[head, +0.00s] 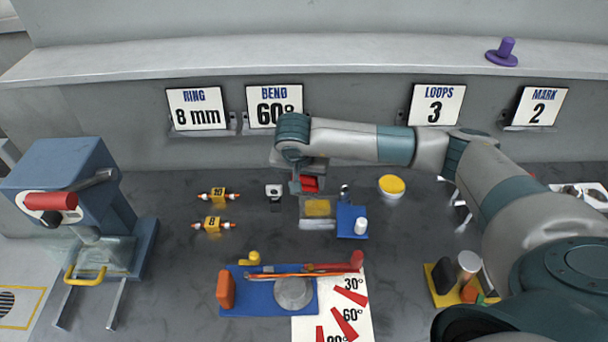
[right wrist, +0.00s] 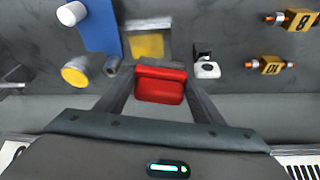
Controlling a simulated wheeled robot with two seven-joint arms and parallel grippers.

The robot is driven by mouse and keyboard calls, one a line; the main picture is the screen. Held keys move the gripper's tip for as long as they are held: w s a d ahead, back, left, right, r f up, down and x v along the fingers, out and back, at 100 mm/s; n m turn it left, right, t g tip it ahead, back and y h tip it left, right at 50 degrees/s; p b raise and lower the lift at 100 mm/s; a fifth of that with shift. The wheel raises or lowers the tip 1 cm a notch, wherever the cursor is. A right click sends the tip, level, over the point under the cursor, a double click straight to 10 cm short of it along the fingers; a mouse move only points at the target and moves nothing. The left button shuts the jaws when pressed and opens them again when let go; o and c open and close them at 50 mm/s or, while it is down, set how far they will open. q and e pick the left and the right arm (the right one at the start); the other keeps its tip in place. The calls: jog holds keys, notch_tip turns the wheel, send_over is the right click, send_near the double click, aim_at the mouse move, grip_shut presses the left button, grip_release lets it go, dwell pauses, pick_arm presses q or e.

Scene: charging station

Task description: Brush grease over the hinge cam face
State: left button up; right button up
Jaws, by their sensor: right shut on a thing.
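My right gripper (head: 308,186) is at the middle of the bench, pointing down. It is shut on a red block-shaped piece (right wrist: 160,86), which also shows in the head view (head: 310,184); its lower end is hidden. Just beside it is a grey metal tray (head: 317,224) with a yellow patch (head: 318,207); I cannot tell whether the red piece touches it. A round white pot with a yellow top (head: 391,186) stands to the right. A small white-and-black piece (head: 273,191) stands to the left. I cannot tell which part is the hinge cam. My left gripper is out of view.
A blue mat (head: 351,224) with a white cylinder lies right of the tray. Yellow blocks (head: 213,224) lie left. In front is a blue plate (head: 258,299) with a grey disc and red-handled rod. A blue machine (head: 68,185) stands far left; a yellow tray (head: 441,298) is right.

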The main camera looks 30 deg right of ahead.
aim_at(304, 195)
jog(key=shift+f, duration=0.15)
jog(key=shift+f+b, duration=0.9)
jog(key=shift+f, duration=1.95)
jog(key=shift+f+b, duration=1.05)
jog(key=shift+s+d+r+b, duration=0.1)
jog(key=shift+s+d+b, duration=0.25)
jog(key=shift+d, duration=0.55)
jog(key=shift+s+d+r+b, duration=0.1)
jog(key=shift+s+d, duration=0.4)
jog(key=shift+d, duration=0.35)
jog(key=shift+d, duration=0.1)
